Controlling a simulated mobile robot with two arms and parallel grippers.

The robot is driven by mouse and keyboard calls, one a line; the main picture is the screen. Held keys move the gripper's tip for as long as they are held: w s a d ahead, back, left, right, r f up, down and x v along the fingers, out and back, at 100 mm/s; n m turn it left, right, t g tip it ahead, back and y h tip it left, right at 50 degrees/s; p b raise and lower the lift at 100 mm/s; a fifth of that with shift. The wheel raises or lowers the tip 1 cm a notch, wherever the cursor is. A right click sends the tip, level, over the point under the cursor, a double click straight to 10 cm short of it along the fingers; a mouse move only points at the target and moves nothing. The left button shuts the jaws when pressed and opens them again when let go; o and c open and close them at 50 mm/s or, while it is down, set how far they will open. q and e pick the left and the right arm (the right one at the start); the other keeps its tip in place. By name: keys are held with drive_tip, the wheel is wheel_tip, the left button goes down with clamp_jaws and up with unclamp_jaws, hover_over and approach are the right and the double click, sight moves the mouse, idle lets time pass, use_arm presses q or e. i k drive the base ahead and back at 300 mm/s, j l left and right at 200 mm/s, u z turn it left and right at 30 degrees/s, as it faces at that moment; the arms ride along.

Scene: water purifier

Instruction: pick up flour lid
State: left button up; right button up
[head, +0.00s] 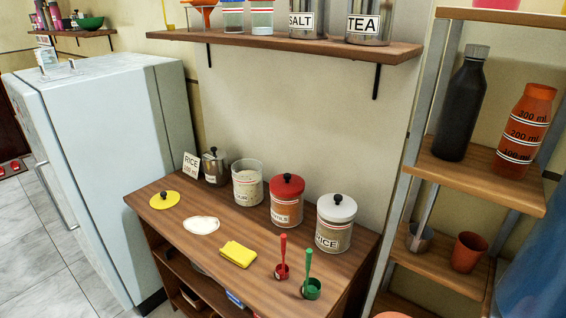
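A round yellow lid (165,200) with a black knob lies at the left end of the wooden counter. An open glass jar (247,186) with pale contents and no lid stands at the back of the counter; its label is hard to read. A jar with a red lid (287,186) and a jar labelled RICE with a white lid (337,207) stand to its right, both closed. Neither of my grippers is in view.
A white patch (201,226), a yellow cloth (238,254), a red scoop (282,270) and a green scoop (311,288) lie on the counter. A fridge (110,170) is left, shelves right.

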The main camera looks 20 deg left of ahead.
sight(164, 200)
drive_tip(key=u, duration=1.4)
drive_tip(key=i+j+z, duration=0.3)
drive_tip(key=i+j, duration=0.25)
drive_tip(key=i, duration=0.2)
